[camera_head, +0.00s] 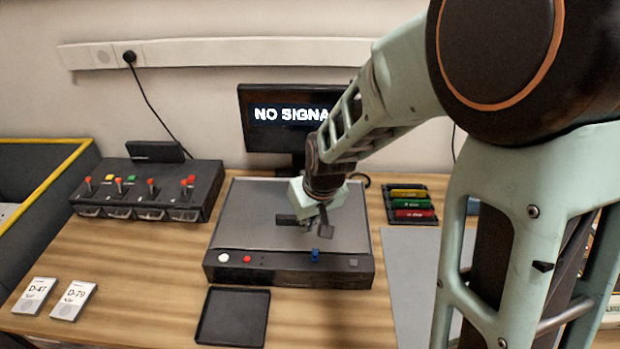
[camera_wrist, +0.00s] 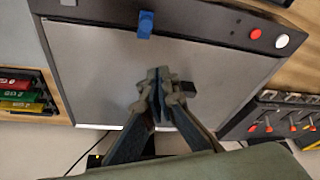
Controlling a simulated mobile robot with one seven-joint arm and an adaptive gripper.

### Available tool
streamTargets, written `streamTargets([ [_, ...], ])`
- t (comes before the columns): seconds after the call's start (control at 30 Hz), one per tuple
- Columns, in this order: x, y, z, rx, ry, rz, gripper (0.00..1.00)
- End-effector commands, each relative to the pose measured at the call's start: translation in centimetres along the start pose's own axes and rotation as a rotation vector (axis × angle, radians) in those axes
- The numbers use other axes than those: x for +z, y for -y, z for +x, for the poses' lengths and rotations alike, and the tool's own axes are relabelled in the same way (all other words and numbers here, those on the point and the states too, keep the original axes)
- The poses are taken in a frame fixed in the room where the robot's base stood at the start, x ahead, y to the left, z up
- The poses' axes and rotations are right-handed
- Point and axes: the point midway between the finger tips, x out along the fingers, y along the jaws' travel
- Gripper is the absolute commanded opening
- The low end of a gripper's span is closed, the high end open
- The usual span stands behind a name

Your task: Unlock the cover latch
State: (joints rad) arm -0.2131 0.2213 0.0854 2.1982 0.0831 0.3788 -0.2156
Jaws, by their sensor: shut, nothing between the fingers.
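The device with a flat grey cover (camera_head: 250,215) and a dark front panel stands on the table. A small blue latch (camera_head: 315,254) sits at the front edge of the cover; in the wrist view it shows at the top as a blue block (camera_wrist: 146,22). My gripper (camera_head: 322,232) is shut and empty above the cover, behind the latch and apart from it. In the wrist view its fingertips (camera_wrist: 159,74) are together, below the latch in the picture. A dark piece (camera_wrist: 188,88) on the cover is partly hidden by my fingers.
A monitor (camera_head: 262,135) reading "NO SIGNAL" stands behind the device. A switch box (camera_head: 150,172) with red-tipped levers is at left, a rack of coloured modules (camera_head: 411,203) at right. An empty black tray (camera_head: 233,317) and two white cards (camera_head: 73,300) lie in front. A grey mat lies right.

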Motion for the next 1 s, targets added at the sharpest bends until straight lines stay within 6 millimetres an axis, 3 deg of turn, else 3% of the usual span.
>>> streamTargets([
  [0.13,0.1,0.0,2.6,-0.001,0.004,0.000,0.00],
  [0.5,3.7,0.0,1.4,0.001,0.000,0.000,0.00],
  [1.0,3.9,0.0,1.5,0.000,-0.001,-0.001,0.00],
])
